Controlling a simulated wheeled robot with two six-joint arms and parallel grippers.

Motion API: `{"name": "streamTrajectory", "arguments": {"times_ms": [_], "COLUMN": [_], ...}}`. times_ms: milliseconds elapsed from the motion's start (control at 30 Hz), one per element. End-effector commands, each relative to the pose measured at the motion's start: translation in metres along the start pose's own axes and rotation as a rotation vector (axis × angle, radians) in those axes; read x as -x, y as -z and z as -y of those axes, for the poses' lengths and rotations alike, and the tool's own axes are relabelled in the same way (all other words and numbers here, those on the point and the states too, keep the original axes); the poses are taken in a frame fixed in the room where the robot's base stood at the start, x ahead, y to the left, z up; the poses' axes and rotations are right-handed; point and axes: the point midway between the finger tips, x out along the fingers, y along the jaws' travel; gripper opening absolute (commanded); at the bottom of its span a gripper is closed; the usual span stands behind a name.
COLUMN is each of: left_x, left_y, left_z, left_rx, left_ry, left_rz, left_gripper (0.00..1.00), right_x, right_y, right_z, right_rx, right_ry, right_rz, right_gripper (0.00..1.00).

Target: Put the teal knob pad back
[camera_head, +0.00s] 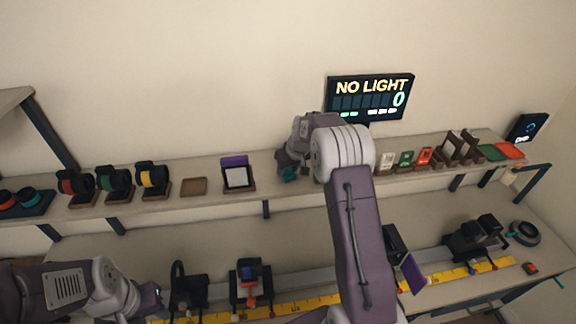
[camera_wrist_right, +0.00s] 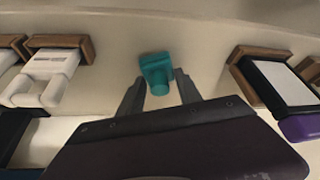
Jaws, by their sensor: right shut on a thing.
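The teal knob pad (camera_head: 288,174) is in my right gripper (camera_head: 284,168) at the upper shelf, left of the display. In the right wrist view, the teal pad (camera_wrist_right: 156,66) has a squarish block with a round knob, and the fingers of my right gripper (camera_wrist_right: 160,88) are on either side of the knob. Whether the pad touches the shelf is unclear. My left gripper (camera_head: 150,294) is at the lower left, low over the bench; its fingers are too small to read.
The shelf (camera_head: 225,203) holds an empty wooden tray (camera_head: 194,186), a purple-backed framed panel (camera_head: 238,176) and several coloured rolls. In the wrist view, a white part (camera_wrist_right: 45,78) in a wooden holder stands left. Rail-mounted parts (camera_head: 250,283) and a yellow ruler (camera_head: 310,304) occupy the bench.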

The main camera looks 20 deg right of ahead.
Motion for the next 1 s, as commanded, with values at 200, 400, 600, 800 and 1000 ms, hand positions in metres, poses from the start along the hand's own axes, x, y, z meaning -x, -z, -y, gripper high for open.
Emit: {"name": "streamTrajectory", "arguments": {"times_ms": [200,400,600,800,1000], "left_x": [-0.001,-0.001,-0.003,-0.020,-0.032], "left_y": [0.000,0.000,0.000,-0.002,-0.003], "left_z": [0.000,0.000,0.000,0.000,0.001], "left_rx": [0.000,0.000,0.000,0.000,0.000], "left_ry": [0.000,0.000,0.000,0.000,0.000], "left_rz": [0.000,0.000,0.000,0.000,0.000], "left_gripper": [0.36,0.36,0.36,0.36,0.36], "right_x": [-0.002,-0.001,0.002,0.041,0.091], "right_y": [-0.001,-0.001,0.000,0.000,-0.001], "right_z": [0.000,0.000,0.000,-0.001,-0.001], "right_rx": [0.000,0.000,0.000,0.000,0.001], "right_ry": [0.000,0.000,-0.001,-0.002,-0.002], "right_rz": [-0.001,-0.001,-0.003,-0.008,-0.006], "right_gripper": [0.50,0.64,0.64,0.64,0.64]}}
